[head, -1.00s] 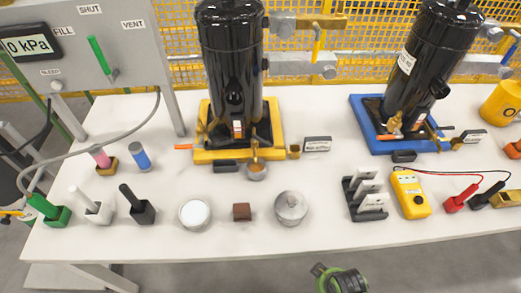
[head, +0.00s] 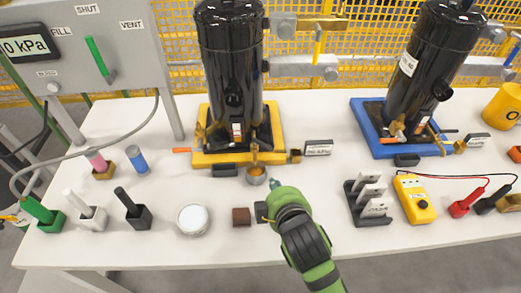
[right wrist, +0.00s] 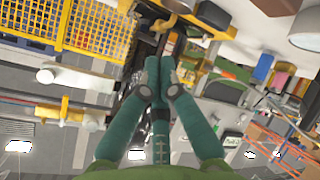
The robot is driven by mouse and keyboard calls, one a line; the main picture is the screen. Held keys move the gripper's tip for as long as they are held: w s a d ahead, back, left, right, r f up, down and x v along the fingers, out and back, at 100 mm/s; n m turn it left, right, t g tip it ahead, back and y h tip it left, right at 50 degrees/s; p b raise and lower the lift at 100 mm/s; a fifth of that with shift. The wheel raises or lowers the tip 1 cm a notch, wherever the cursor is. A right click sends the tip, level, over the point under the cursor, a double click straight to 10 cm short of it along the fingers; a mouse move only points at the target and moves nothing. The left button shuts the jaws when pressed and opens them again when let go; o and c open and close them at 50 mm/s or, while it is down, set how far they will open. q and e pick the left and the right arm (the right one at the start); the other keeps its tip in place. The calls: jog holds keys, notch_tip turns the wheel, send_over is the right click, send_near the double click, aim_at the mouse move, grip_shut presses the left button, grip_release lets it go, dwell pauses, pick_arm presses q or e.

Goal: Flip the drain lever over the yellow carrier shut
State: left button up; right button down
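The black compressor (head: 232,70) stands upright in the yellow carrier (head: 205,158). To its upper right, a yellow lever (head: 317,47) stands almost upright at the grey pipework. I take this as the drain lever; its exact seat is too small to tell. An orange handle (head: 182,150) sticks out left of the carrier. My left gripper is not in view.
A second compressor stands in a blue carrier (head: 365,122) at the right. The white bench (head: 330,225) holds a tool rack (head: 367,203), a yellow meter (head: 413,200), a brown block (head: 241,216) and a white-topped tin (head: 193,219). Yellow mesh fencing (head: 365,40) runs behind.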

jog(key=a+r, duration=0.1)
jog(key=w+a+r+n+t, duration=0.1)
jog(key=w+a+r+n, duration=0.1)
jog(key=shift+a+r+t+y, duration=0.15)
jog(key=shift+r+t+y, duration=0.15)
jog(key=shift+y, duration=0.1)
jog(key=d+f+x, duration=0.1)
jog(key=d+x, duration=0.1)
jog(key=x, duration=1.1)
jog(key=shift+d, duration=0.35)
jog(key=shift+s, duration=0.1)
